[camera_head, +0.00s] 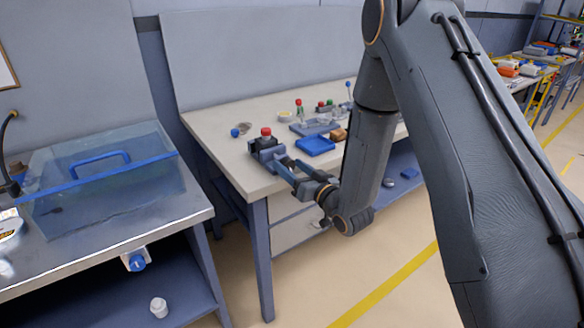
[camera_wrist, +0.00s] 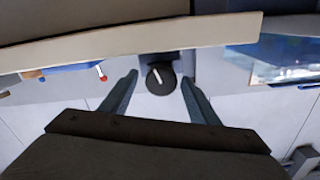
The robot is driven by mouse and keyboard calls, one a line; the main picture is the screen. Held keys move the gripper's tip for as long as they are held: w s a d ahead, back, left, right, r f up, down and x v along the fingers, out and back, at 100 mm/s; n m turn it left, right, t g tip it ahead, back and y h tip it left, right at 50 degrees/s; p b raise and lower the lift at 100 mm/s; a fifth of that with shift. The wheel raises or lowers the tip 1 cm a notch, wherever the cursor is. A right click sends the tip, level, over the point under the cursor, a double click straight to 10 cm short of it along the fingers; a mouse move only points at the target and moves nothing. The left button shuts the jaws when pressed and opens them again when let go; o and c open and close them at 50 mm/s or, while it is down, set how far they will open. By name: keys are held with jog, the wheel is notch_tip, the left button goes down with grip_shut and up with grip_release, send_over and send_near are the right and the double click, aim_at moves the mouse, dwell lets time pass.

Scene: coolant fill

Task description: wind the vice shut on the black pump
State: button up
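The vice (camera_head: 268,151) is a dark block at the near corner of the workbench. A small dark item with a red top (camera_head: 266,132) stands at it; I cannot tell surely whether this is the black pump. My gripper (camera_head: 284,164) reaches to the vice's front, fingers pointing at it. In the wrist view my gripper (camera_wrist: 160,77) is open, its two fingers apart. Between the fingertips shows a round black piece with a pale bar (camera_wrist: 160,82), which looks like the vice's screw end and handle. Whether the fingers touch it is unclear. The jaws are hidden.
A steel table with a clear blue tank (camera_head: 100,185) stands left. Floor is clear between.

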jog(key=b+v, duration=0.2)
jog(key=v, duration=0.5)
jog(key=shift+s+d, duration=0.2)
jog(key=shift+s, duration=0.15)
